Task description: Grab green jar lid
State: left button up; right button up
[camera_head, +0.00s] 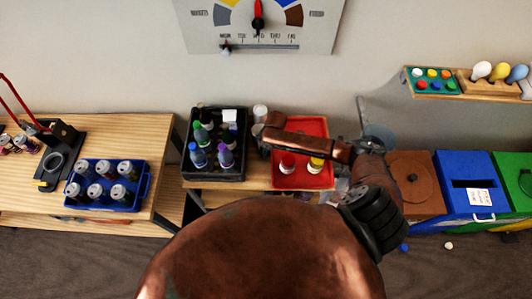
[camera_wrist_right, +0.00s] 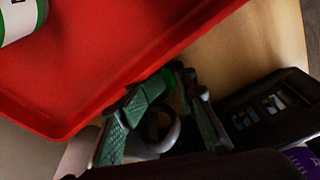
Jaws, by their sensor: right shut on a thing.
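My right gripper (camera_head: 262,134) reaches in over the gap between the black crate and the red tray. In the right wrist view its two fingers (camera_wrist_right: 176,88) are closed around a small green thing, which looks like the green jar lid (camera_wrist_right: 177,72). Only a little of the lid shows between the fingertips. A grey rounded shape is behind the fingers; I cannot tell what it is. In the head view the lid is hidden by my gripper. My left gripper is in neither view.
The red tray (camera_head: 318,126) holds jars with red and yellow tops. The black crate (camera_head: 213,177) holds several bottles. A blue crate (camera_head: 140,196) of cans is left; bins (camera_head: 466,183) stand right.

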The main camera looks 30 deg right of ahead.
jog(key=shift+d+f, duration=0.1)
jog(key=shift+d, duration=0.05)
jog(key=c, duration=0.5)
dwell(0.4)
